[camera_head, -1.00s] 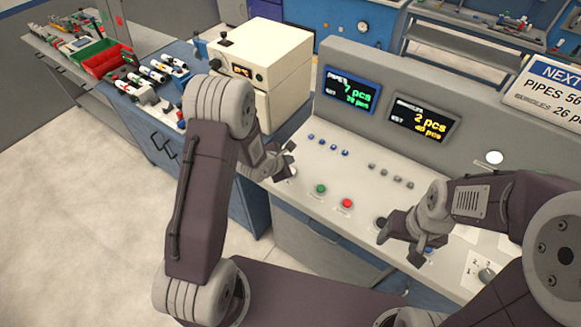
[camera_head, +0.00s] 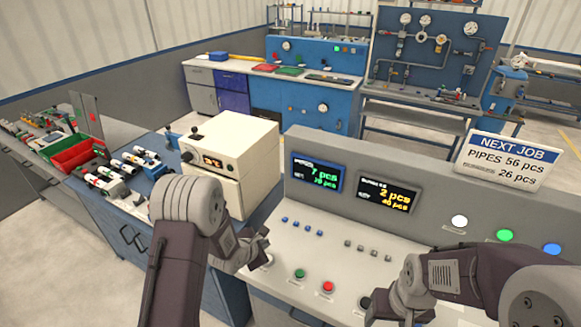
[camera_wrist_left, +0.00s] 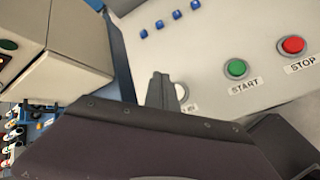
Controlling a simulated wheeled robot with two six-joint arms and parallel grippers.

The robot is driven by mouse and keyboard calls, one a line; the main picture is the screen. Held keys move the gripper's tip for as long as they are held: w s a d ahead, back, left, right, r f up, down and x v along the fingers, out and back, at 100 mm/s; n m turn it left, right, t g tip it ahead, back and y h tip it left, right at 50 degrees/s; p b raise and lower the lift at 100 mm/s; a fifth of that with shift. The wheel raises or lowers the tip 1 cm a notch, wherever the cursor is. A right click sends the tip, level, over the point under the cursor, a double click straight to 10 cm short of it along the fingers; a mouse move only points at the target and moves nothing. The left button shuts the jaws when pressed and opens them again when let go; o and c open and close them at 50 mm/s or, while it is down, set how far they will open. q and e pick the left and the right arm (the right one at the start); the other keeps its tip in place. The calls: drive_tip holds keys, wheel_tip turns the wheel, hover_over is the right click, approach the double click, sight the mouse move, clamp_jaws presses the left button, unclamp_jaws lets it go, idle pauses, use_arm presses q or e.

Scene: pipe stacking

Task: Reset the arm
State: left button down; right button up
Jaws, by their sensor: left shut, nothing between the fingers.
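My left gripper (camera_head: 260,245) hangs over the left front part of the grey console (camera_head: 340,262), left of the green START button (camera_head: 299,273). Its fingers are together with nothing between them. In the left wrist view the shut fingers (camera_wrist_left: 161,90) overlap a pale round button (camera_wrist_left: 181,91) and point at the console top. My right gripper (camera_head: 385,312) is low in the head view, right of the red STOP button (camera_head: 327,287). Its fingers are partly cut off by the bottom edge, and their opening is unclear.
A cream machine (camera_head: 230,155) stands behind my left arm on a blue cabinet. Red (camera_head: 75,155) and green bins and several small parts lie further left. The console's screens (camera_head: 388,195) and a NEXT JOB sign (camera_head: 507,162) stand at the back.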

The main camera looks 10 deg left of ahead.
use_arm(q)
wheel_tip(320, 180, up, 10)
drive_tip(key=m+t+b, duration=0.1)
drive_tip(key=m+b, duration=0.1)
drive_tip(key=b, duration=0.1)
drive_tip(key=s+a+f+m+g+y, duration=0.1)
drive_tip(key=s+f+m+g, duration=0.2)
drive_tip(key=s+m, duration=0.8)
drive_tip(key=s+a+f+m+g+y, duration=0.1)
drive_tip(key=s+m+g, duration=0.4)
drive_tip(key=s+m, duration=0.6)
drive_tip(key=shift+s+f+g, duration=0.4)
drive_tip(key=shift+s+f, duration=0.45)
drive_tip(key=shift+f, duration=0.05)
